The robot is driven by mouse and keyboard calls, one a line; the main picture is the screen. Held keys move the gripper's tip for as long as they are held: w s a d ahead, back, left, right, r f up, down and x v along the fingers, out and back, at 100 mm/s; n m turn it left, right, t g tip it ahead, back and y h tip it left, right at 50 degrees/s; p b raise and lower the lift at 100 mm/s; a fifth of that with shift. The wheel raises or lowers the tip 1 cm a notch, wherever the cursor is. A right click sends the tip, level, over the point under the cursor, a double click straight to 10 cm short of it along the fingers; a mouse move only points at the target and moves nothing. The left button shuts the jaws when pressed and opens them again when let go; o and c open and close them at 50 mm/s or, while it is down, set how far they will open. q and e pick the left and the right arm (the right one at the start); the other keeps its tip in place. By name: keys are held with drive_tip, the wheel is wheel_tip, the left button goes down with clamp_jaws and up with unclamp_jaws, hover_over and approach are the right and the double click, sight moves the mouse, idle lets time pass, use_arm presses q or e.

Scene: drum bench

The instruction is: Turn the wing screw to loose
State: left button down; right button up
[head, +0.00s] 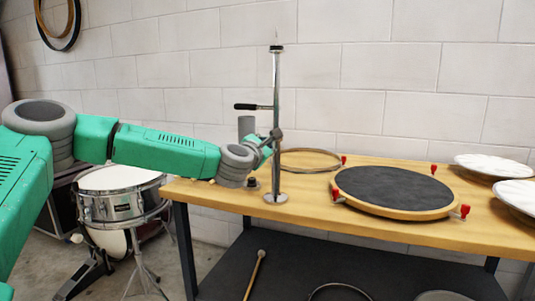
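A chrome stand (275,80) rises upright from a round base on the wooden bench. A short side bar with a black grip (252,106) sticks out to the left from its upper half. My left gripper (272,142) is at the stand's post, at mid height below that bar. Its fingers are small and dark here, and I cannot tell whether they are open or shut or touch anything. I cannot make out a wing screw clearly at that spot; the gripper and wrist cover part of it. My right gripper is not in view.
A round black drum pad (393,188) with red clamps lies on the bench (330,222), right of the stand. A thin hoop (310,151) lies behind it. White cymbal-like discs (495,166) sit at the right. A snare drum (118,206) stands on the floor at left.

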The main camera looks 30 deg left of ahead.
use_arm(q)
drive_tip(key=shift+s+d+f+n+b, duration=0.1)
drive_tip(key=shift+f+n+b, duration=0.4)
drive_tip(key=shift+f, duration=0.2)
drive_tip(key=c, duration=1.8)
unclamp_jaws()
drive_tip(key=shift+r, duration=0.1)
drive_tip(key=shift+o, duration=0.9)
drive_tip(key=shift+r, duration=0.25)
drive_tip(key=v, duration=1.2)
drive_tip(key=shift+a, duration=0.2)
